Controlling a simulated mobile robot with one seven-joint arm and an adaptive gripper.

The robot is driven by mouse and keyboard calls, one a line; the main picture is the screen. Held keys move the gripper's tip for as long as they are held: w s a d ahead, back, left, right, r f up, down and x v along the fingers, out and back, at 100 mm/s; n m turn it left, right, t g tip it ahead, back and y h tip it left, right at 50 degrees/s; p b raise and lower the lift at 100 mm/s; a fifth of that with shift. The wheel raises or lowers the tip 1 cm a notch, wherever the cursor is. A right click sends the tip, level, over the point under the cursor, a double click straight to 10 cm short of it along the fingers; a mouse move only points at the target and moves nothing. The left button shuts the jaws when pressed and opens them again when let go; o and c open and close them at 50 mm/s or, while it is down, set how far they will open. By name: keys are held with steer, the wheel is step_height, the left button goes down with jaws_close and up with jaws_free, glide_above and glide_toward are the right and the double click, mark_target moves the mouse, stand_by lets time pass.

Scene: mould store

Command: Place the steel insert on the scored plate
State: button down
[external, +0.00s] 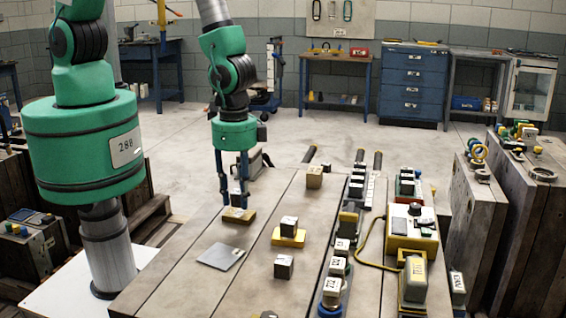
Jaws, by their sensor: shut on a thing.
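My gripper (236,196) points straight down over the left part of the wooden table. Its fingers are closed around a small dark block with a pale top (237,199), which I take to be the steel insert. Directly below the block is a tan-yellow base (239,215); I cannot tell whether the two touch. A flat grey square plate (221,256), likely the scored plate, lies on the table nearer the camera, with nothing on it. Its score marks are too small to make out.
A similar block on a yellow base (289,238), a loose dark block (284,266) and a tan block (314,176) stand right of my gripper. Further right are a yellow-sided device (411,238) with a cable and rows of labelled blocks. Table around the grey plate is clear.

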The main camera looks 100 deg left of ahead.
mark_target(238, 192)
steer(key=shift+f, duration=1)
steer(key=shift+f, duration=0.1)
steer(key=c, duration=1.3)
jaws_free()
steer(key=shift+c, duration=0.2)
step_height(238, 192, up, 12)
steer(key=shift+r+p, duration=0.1)
steer(key=shift+p, duration=0.75)
